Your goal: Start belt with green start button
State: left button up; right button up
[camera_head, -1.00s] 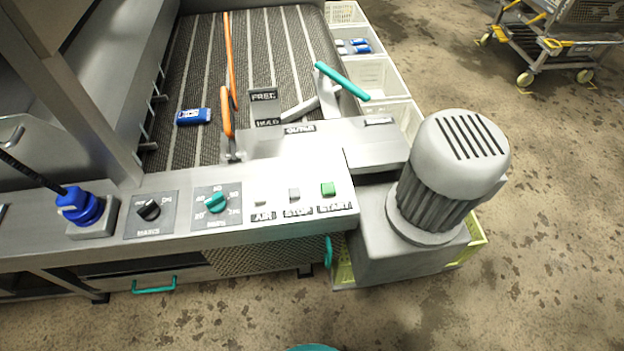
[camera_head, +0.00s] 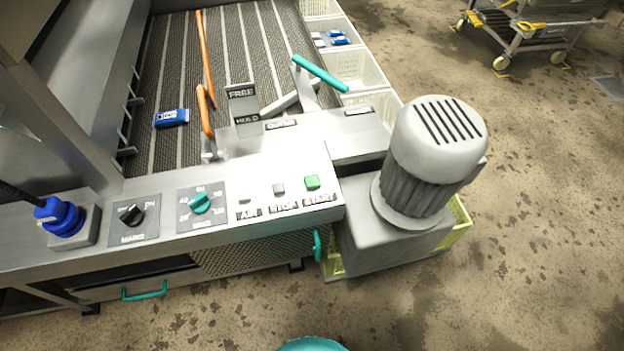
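The green start button (camera_head: 312,182) sits on the steel control panel (camera_head: 150,247), above the label START. The grey stop button (camera_head: 279,189) and a small air button (camera_head: 245,201) are to its left. The belt (camera_head: 255,50) lies behind the panel, dark with lengthwise light strips. A blue packet (camera_head: 171,118) rests on it at the left. Neither of my grippers is in view.
A grey motor (camera_head: 432,150) stands right of the panel. A teal-handled lever (camera_head: 320,73) and an orange bar (camera_head: 204,60) rise over the belt. Crates (camera_head: 362,70) line its right side. A cart (camera_head: 525,30) stands far right; the floor between is clear.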

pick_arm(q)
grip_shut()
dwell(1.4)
